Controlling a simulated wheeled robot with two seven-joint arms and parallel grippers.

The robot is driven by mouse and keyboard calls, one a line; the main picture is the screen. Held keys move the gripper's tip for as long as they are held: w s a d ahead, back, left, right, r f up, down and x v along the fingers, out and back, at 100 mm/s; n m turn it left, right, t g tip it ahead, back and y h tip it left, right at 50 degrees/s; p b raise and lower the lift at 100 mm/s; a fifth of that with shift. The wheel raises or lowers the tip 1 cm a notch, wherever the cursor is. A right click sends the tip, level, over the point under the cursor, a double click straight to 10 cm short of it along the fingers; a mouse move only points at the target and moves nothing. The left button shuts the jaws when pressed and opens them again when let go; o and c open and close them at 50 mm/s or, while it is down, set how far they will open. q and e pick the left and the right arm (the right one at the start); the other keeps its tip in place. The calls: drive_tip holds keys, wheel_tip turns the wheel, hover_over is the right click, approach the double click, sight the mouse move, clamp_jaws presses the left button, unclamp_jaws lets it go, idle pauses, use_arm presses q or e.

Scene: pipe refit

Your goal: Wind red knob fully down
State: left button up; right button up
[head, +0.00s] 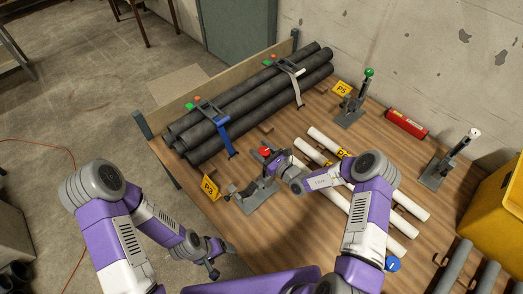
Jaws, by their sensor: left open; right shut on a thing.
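The red knob (265,151) tops a grey clamp-like device (253,193) on the wooden table, beside the yellow P3 sign (210,187). My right gripper (274,164) is at this device, just below and right of the red knob. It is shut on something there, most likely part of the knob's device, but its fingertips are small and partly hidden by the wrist. My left gripper (213,262) hangs low at the table's near left side, open and empty, away from the knob.
Dark pipes (250,100) lie strapped at the back left. White pipes (400,200) lie right of my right gripper. Similar devices with a green knob (369,72) and a white knob (474,132) stand farther off. A red cylinder (406,124) and yellow bin (497,215) are at right.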

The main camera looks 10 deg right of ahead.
drive_tip(key=n+g+y+b, duration=0.2)
drive_tip(key=n+g+b, duration=0.1)
drive_tip(key=g+b, duration=0.1)
drive_tip(key=n+g+y+b, duration=0.3)
drive_tip(key=g+b, duration=0.1)
drive_tip(key=s+n+g+y+b, duration=0.1)
drive_tip(key=n+g+y+b, duration=0.1)
drive_tip(key=n+g+b, duration=0.1)
drive_tip(key=shift+a+f+g+b, duration=0.35)
drive_tip(key=shift+g+b, duration=0.1)
drive_tip(key=shift+g, duration=0.15)
drive_tip(key=shift+s+r+n+g+y+b, duration=0.15)
drive_tip(key=shift+n+g+b, duration=0.6)
drive_tip(key=shift+g, duration=0.2)
drive_tip(key=shift+s+r+n+g+y+b, duration=0.1)
drive_tip(key=shift+r+n+g+y+b, duration=0.05)
drive_tip(key=shift+n+g+b, duration=0.7)
drive_tip(key=shift+g, duration=0.3)
drive_tip(key=o, duration=0.9)
drive_tip(key=shift+o, duration=0.2)
drive_tip(key=d+p, duration=0.1)
drive_tip(key=d, duration=0.6)
drive_tip(key=shift+w+d, duration=0.3)
